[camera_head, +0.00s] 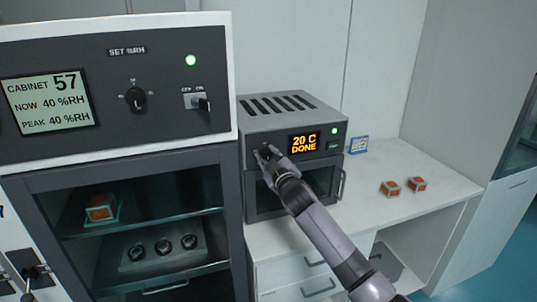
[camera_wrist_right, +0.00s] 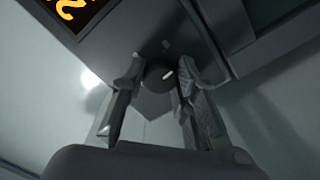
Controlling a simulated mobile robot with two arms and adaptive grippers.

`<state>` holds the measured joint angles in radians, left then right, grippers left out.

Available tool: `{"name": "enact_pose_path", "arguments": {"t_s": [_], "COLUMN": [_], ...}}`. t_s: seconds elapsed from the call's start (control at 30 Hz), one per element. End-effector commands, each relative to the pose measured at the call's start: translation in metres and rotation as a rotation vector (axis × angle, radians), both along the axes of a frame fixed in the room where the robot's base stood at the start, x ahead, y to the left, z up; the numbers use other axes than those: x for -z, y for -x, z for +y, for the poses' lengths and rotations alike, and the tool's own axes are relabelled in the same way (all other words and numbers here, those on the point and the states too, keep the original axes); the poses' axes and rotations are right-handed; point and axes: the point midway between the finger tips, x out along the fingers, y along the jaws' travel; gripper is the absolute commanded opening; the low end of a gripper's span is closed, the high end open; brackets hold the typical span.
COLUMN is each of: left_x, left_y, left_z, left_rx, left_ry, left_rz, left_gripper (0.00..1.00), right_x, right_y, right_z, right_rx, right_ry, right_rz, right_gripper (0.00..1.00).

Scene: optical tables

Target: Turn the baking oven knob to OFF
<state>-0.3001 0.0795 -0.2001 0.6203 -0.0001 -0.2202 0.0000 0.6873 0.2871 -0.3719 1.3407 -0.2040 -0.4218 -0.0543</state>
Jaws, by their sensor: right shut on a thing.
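The baking oven (camera_head: 290,118) is a grey box on the white counter, with a vented top and a dark door below. Its display (camera_head: 304,143) reads "20 C DONE" in orange. My right gripper (camera_head: 266,153) is at the left of the oven's front panel and covers the knob in the head view. In the right wrist view the dark round knob (camera_wrist_right: 158,77), with a white mark, sits between the fingers of my right gripper (camera_wrist_right: 160,90), which is shut on it. The knob's labels cannot be read. My left gripper is not seen.
A humidity cabinet (camera_head: 118,160) with its own knob (camera_head: 134,99) and a toggle stands left of the oven. Two small orange-filled boxes (camera_head: 403,187) and a blue-framed card (camera_head: 359,145) are on the counter (camera_head: 375,210) to the right, with free room around them.

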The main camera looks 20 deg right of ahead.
Motion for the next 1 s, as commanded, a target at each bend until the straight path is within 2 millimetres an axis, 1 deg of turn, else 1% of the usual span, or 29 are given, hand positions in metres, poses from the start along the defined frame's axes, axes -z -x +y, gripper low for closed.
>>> {"name": "enact_pose_path", "arguments": {"t_s": [0.03, 1.0], "left_x": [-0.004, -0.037], "left_y": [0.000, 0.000], "left_z": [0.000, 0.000], "left_rx": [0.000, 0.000], "left_ry": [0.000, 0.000], "left_rz": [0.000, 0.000], "left_gripper": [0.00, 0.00], "right_x": [-0.001, -0.002], "right_y": [0.000, 0.000], "right_z": [0.000, 0.000], "right_rx": [0.000, -0.002], "right_ry": [0.047, 0.968], "right_rz": [0.000, -0.032], "right_gripper": [0.00, 0.00]}}
